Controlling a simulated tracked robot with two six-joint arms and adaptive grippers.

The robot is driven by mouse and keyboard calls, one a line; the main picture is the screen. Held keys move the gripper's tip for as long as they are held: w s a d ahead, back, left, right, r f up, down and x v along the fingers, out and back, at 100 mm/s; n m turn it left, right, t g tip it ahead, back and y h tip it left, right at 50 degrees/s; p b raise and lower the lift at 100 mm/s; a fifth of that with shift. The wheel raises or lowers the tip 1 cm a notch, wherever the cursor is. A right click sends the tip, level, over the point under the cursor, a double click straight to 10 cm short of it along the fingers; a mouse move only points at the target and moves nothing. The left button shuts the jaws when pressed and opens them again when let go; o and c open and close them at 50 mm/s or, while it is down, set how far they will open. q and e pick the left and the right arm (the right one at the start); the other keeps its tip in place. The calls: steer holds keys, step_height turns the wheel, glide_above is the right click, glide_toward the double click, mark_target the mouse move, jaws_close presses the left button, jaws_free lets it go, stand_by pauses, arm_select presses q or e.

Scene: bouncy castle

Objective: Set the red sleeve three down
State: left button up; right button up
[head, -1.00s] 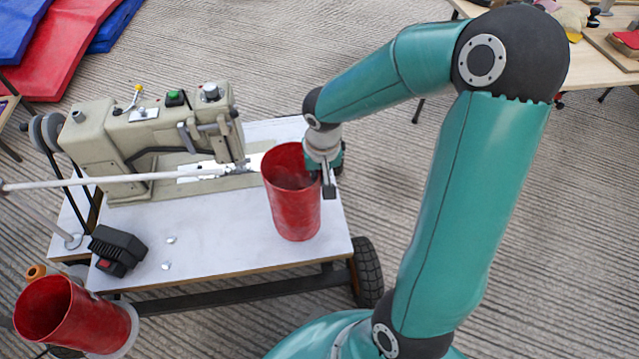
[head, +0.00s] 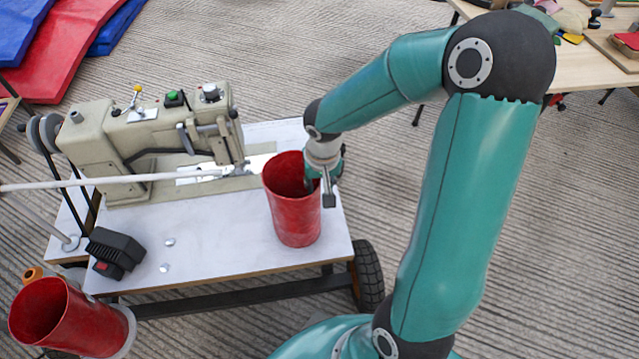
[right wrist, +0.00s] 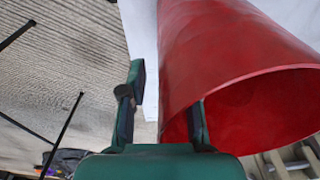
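A red sleeve (head: 294,212), an open tube, stands upright on the white-topped cart (head: 215,245) near its right end. My right gripper (head: 319,191) is at the sleeve's right rim. One finger is inside the mouth and the other outside, with the wall between them. The right wrist view shows the sleeve (right wrist: 225,60) and the gripper (right wrist: 163,118) with a clear gap between the outer finger and the wall, so it is open. A second red sleeve (head: 85,322) sits tilted in the picture at the lower left, in a pale ring. My left gripper is out of view.
A beige sewing machine (head: 150,145) stands at the cart's back left, with a white rod (head: 110,181) across it. A black box (head: 115,252) and small metal discs lie on the cart. A wooden table (head: 570,60) is at the upper right. The cart's front middle is mostly clear.

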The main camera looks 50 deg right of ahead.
steer(key=shift+r, duration=0.45)
step_height(320, 180, up, 11)
steer(key=s+p, duration=0.1)
steer(key=p, duration=0.2)
steer(key=shift+a+p, duration=0.35)
steer(key=shift+a, duration=0.05)
steer(key=shift+s+r, duration=0.1)
steer(key=shift+s, duration=0.05)
